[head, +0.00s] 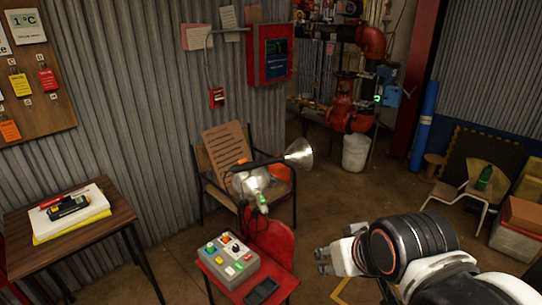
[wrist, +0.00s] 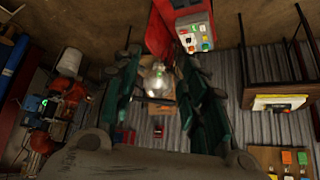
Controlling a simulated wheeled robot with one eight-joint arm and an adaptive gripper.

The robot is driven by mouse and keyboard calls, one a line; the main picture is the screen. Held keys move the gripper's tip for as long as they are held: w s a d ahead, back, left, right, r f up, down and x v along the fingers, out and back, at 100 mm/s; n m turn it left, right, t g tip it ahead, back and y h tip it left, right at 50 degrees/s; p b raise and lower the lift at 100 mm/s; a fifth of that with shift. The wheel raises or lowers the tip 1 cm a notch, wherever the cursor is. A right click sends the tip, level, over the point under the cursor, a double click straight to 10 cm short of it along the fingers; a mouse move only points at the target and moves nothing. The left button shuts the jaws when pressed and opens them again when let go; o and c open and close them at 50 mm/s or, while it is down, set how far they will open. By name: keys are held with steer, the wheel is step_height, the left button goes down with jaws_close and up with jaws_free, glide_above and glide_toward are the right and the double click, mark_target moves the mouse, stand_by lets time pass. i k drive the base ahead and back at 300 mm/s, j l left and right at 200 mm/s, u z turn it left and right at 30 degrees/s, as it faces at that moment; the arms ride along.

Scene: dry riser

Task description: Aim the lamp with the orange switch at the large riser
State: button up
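Two metal lamps stand close together in front of a chair in the head view. One lamp's silver cone (head: 299,153) points right, towards the riser side. The other lamp's round head (head: 250,182) is lit, and a bright lamp (wrist: 157,80) shows between my fingers in the wrist view. I cannot make out which has the orange switch. Red riser pipework (head: 345,108) stands at the back; it also shows at the left of the wrist view (wrist: 72,98). My gripper (head: 323,261) is open and empty, to the right of the red stand, apart from the lamps.
A button box (head: 229,262) sits on a red stand (head: 272,240) below the lamps. A wooden table (head: 120,218) is at left, a wooden chair (head: 203,160) behind the lamps. A white bucket (head: 356,152) stands below the pipes. Floor between stand and pipes is mostly clear.

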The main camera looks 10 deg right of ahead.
mark_target(299, 155)
steer(key=i+j+z, duration=0.3)
steer(key=i+j, duration=0.55)
steer(key=i, duration=0.1)
